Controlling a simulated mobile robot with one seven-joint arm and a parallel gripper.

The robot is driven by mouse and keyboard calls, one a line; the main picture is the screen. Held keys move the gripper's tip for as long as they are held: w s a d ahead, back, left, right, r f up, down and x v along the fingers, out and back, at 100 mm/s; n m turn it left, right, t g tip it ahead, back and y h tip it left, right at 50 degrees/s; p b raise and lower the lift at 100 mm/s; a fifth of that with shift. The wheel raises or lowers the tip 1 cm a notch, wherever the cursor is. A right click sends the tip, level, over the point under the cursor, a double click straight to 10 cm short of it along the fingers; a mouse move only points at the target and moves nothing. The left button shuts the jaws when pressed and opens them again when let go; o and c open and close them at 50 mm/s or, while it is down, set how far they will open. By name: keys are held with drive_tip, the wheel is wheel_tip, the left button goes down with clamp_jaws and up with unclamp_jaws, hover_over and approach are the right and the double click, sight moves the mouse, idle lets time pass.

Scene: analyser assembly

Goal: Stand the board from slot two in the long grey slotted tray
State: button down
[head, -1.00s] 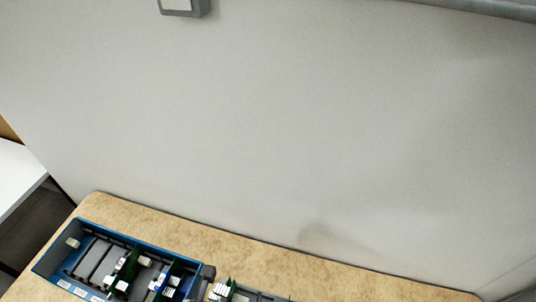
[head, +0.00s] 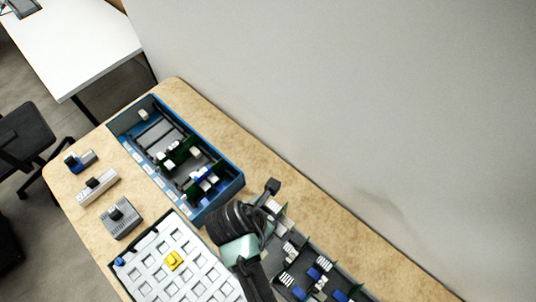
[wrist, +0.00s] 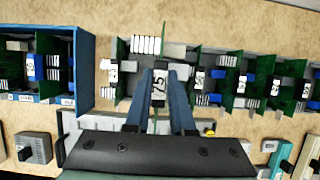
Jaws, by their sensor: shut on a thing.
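My gripper (wrist: 159,88) is shut on a green board (wrist: 163,42), seen nearly edge-on in the wrist view. A white label reading 75 (wrist: 159,82) shows between the two blue-grey fingers. The held board is at the long grey slotted tray (wrist: 122,104), among several other upright green boards. Whether its lower edge is in a slot is hidden. In the head view my dark arm and gripper cover the tray's near-left end, and the tray (head: 352,284) runs toward the lower right. The held board cannot be made out there.
A blue bin (head: 222,208) with green boards stands left of the tray; its far-left part has empty slots. A white gridded panel (head: 150,268) with a yellow piece (head: 174,260) lies in front. Small grey devices (head: 122,218) stand at left. A wall rises behind.

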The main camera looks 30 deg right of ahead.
drive_tip(key=shift+d+f+b, duration=0.1)
drive_tip(key=shift+f+b, duration=1.15)
drive_tip(key=shift+f, duration=1.5)
drive_tip(key=shift+f+p, duration=0.15)
drive_tip(key=shift+p, duration=0.65)
drive_tip(key=shift+f, duration=0.2)
drive_tip(key=shift+f+b, duration=0.5)
drive_tip(key=shift+f, duration=0.4)
drive_tip(key=shift+f, duration=0.45)
drive_tip(key=shift+f+b, duration=0.2)
drive_tip(key=shift+b, duration=0.1)
